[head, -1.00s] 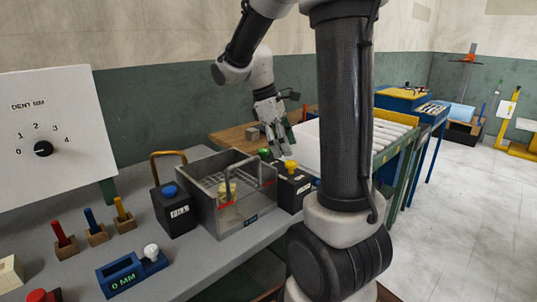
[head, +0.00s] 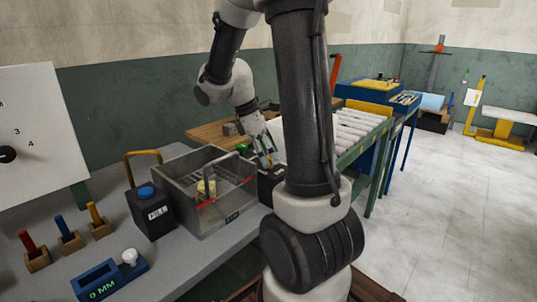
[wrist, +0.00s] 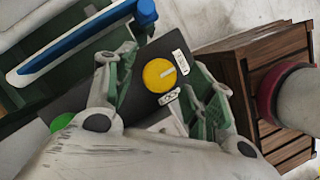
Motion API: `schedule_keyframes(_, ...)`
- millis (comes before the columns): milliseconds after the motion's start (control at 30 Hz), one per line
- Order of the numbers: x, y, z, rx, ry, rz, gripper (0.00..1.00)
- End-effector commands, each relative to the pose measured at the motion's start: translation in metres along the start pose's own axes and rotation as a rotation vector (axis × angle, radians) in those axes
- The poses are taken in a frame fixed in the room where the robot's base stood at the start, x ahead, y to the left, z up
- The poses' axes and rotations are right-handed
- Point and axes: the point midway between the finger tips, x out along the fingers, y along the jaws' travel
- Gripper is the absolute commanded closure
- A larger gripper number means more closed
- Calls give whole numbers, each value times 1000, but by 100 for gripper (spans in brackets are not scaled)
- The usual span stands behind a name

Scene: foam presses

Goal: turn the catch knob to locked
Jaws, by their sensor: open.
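The catch knob (wrist: 159,75) is a round yellow dial with a short pale pointer mark, on top of a black box (wrist: 130,100). The pointer faces the small white label (wrist: 181,62) at its upper right, whose print I cannot read surely. A second white label (wrist: 169,97) lies just below the knob. My gripper (wrist: 166,88) is open, its green-padded fingers on either side of the knob in the wrist view; I cannot tell whether they touch it. In the head view, my gripper (head: 265,152) is over the black box (head: 271,186), and the knob is mostly covered.
A grey open-topped tank (head: 207,222) with a handle stands left of the black box. A green button (wrist: 62,122) lies near my left finger. A roller conveyor (head: 355,130) runs behind my arm. A slatted wooden crate (wrist: 232,75) is at the right in the wrist view.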

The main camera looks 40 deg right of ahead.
Motion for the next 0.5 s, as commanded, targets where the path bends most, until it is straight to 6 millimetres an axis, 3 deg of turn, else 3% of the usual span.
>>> schedule_keyframes(267, 3, 0, 0, 1, 1, 1, 46)
schedule_keyframes(500, 3, 0, 0, 1, 1, 1, 86)
